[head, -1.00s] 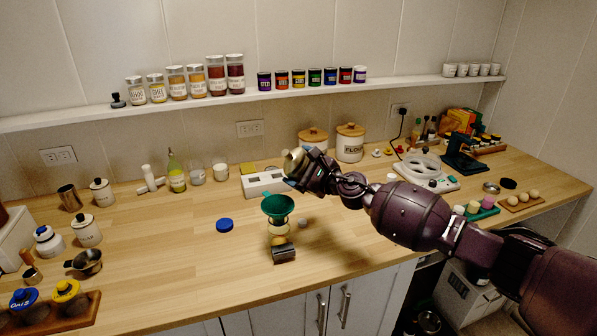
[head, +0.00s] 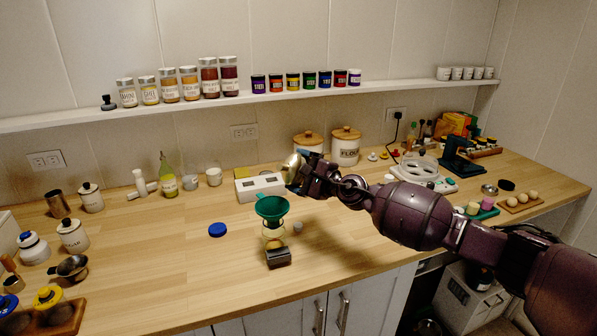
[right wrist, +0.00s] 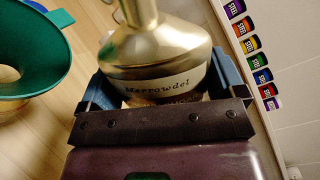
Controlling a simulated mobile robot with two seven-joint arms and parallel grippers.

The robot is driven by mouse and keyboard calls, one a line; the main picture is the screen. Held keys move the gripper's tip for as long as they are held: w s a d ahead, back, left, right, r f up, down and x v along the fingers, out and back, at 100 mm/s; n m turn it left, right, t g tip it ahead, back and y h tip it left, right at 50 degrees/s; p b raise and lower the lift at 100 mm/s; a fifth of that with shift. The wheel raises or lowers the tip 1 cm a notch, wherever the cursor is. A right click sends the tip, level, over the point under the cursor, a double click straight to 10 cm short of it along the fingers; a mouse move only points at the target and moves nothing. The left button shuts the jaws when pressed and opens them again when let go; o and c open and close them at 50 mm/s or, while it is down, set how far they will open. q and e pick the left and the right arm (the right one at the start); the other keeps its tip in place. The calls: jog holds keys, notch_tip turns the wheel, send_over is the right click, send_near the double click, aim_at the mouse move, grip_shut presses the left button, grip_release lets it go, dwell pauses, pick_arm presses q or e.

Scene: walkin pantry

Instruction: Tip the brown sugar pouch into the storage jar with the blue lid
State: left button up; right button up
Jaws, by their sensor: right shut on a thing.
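My right gripper (head: 297,176) is shut on a shiny gold pouch (head: 293,161), held above the counter, behind and slightly right of the green funnel. The green funnel (head: 271,207) sits on the clear storage jar (head: 274,231); the funnel also shows in the right wrist view (right wrist: 30,50), apart from the pouch. The blue lid (head: 217,229) lies on the counter left of the jar. My left gripper is out of view.
A dark metal block (head: 278,258) stands in front of the jar, and a small grey piece (head: 298,227) lies right of it. A white box (head: 260,187) stands behind. Canisters (head: 345,147) line the wall. The counter around the blue lid is clear.

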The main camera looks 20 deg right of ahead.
jog(key=shift+f, duration=0.25)
jog(key=n, duration=0.1)
jog(key=r+n, duration=0.1)
jog(key=shift+w+d+r+n, duration=0.1)
jog(key=shift+d+n, duration=0.1)
jog(key=shift+n, duration=0.1)
jog(key=shift+r+n, duration=0.2)
jog(key=shift+n, duration=0.4)
jog(key=shift+r+n+p, duration=0.2)
jog(key=shift+n+p, duration=0.25)
jog(key=shift+n, duration=0.65)
jog(key=shift+a+f+n, duration=0.15)
jog(key=shift+f+n, duration=0.35)
jog(key=shift+f, duration=0.25)
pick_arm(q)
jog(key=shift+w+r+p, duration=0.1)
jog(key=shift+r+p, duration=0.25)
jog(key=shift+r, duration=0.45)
pick_arm(e)
jog(key=shift+a+r+n, duration=0.15)
jog(key=shift+r+n, duration=0.05)
jog(key=shift+n, duration=0.5)
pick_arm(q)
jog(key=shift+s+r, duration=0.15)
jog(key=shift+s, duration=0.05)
pick_arm(e)
jog(key=shift+s+r, duration=0.1)
jog(key=shift+s, duration=0.1)
